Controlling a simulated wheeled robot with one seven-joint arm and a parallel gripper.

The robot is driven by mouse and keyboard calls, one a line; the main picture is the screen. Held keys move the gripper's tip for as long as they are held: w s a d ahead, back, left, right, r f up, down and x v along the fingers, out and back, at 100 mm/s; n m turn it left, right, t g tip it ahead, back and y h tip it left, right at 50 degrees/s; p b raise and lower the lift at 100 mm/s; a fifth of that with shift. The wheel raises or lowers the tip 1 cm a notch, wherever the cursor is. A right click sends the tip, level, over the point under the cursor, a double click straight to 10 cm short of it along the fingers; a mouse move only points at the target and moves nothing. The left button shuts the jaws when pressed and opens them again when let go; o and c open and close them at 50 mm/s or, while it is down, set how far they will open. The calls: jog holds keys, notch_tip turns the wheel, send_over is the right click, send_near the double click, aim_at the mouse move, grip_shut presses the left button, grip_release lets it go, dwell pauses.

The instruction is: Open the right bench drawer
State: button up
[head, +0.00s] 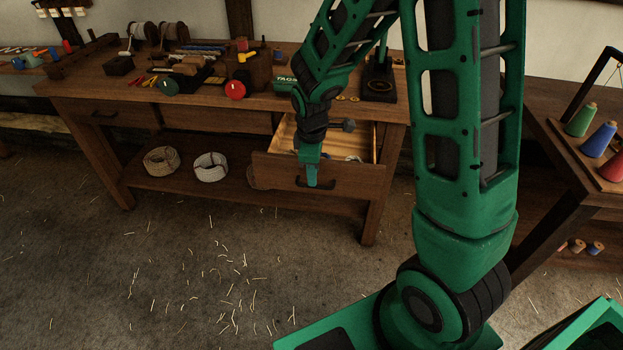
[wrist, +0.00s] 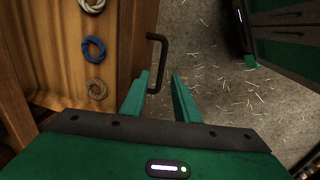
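The right bench drawer (head: 355,177) is pulled out from under the workbench, and its light wooden inside shows. Its dark bar handle (head: 327,184) is on the front; it also shows in the wrist view (wrist: 164,58). My gripper (head: 312,180) is at the handle, in front of the drawer face. In the wrist view my gripper (wrist: 160,84) has its two green fingers apart, with the handle bar in the gap between them. A clear gap shows on the right finger's side; contact with the left finger is unclear.
In the drawer lie small rope coils, including a blue one (wrist: 93,48). The workbench (head: 230,98) carries reels and tools. Rope coils (head: 210,167) sit on its lower shelf. A table with coloured thread cones (head: 597,139) stands right. The floor before the bench is clear except for scraps.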

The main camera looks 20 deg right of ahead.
notch_tip(320, 180, up, 6)
jog(key=shift+s+a+r, duration=0.15)
jog(key=shift+s+a, duration=0.2)
jog(key=shift+s, duration=0.1)
jog(key=s+d+r+m, duration=0.3)
jog(key=s+m, duration=0.3)
jog(key=s, duration=0.3)
jog(key=s+d+r+m+g+y, duration=0.1)
jog(key=s+d+r+m, duration=0.2)
jog(key=s, duration=0.6)
jog(key=s+d+r+m+g, duration=0.1)
jog(key=s+d+r+m, duration=0.2)
jog(key=s+d+m, duration=0.4)
jog(key=s+m, duration=0.1)
jog(key=s, duration=0.1)
jog(key=shift+s+m, duration=0.3)
jog(key=shift+m, duration=0.1)
jog(key=shift+r, duration=0.1)
